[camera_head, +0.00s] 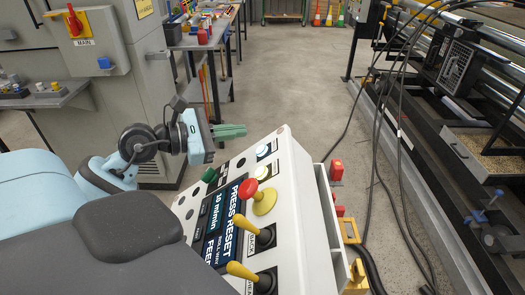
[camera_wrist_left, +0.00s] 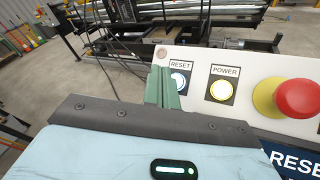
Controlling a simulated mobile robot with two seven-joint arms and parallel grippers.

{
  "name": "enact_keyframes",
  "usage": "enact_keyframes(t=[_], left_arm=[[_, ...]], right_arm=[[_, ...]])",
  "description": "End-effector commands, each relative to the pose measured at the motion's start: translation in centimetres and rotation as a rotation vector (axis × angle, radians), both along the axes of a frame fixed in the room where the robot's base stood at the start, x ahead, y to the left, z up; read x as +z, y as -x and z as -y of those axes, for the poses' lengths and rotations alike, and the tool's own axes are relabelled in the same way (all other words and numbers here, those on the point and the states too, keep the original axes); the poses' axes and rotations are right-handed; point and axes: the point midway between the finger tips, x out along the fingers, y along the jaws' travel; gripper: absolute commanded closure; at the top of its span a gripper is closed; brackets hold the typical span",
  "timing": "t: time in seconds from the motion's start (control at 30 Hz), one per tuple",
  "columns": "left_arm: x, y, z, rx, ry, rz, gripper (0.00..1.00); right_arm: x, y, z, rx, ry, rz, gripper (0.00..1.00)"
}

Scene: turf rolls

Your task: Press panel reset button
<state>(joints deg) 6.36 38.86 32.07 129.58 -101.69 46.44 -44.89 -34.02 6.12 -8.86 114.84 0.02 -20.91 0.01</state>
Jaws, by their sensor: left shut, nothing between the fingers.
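The white control panel (camera_head: 300,190) stands tilted in front of me. Its reset button (camera_head: 262,150) is a white lit round button near the panel's far end. In the left wrist view the reset button (camera_wrist_left: 178,80) sits under a RESET label, with the fingers partly covering its left side. My right gripper is not in view.
Beside the reset button is the yellow-lit power button (camera_wrist_left: 222,90). A red emergency stop (camera_head: 248,188) on a yellow base stands out from the panel. Two yellow-handled joysticks (camera_head: 243,271) are nearer. Black cables (camera_head: 375,170) hang right of the panel; open floor lies beyond.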

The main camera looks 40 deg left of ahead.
Motion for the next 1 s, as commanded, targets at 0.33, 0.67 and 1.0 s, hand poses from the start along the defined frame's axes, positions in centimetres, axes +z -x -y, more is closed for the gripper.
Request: enact_keyframes(t=[0.33, 0.67, 1.0], left_arm=[[-2.5, -1.3, 1.6, -0.001, -0.001, -0.001, 1.0], [-2.7, -1.5, 1.8, 0.0, -0.001, 0.0, 1.0], [-2.7, -1.5, 1.7, 0.0, -0.001, 0.0, 1.0]], right_arm=[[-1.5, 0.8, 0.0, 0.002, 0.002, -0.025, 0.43], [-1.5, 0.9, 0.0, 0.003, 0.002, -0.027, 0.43], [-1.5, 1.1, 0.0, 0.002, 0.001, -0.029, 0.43]])
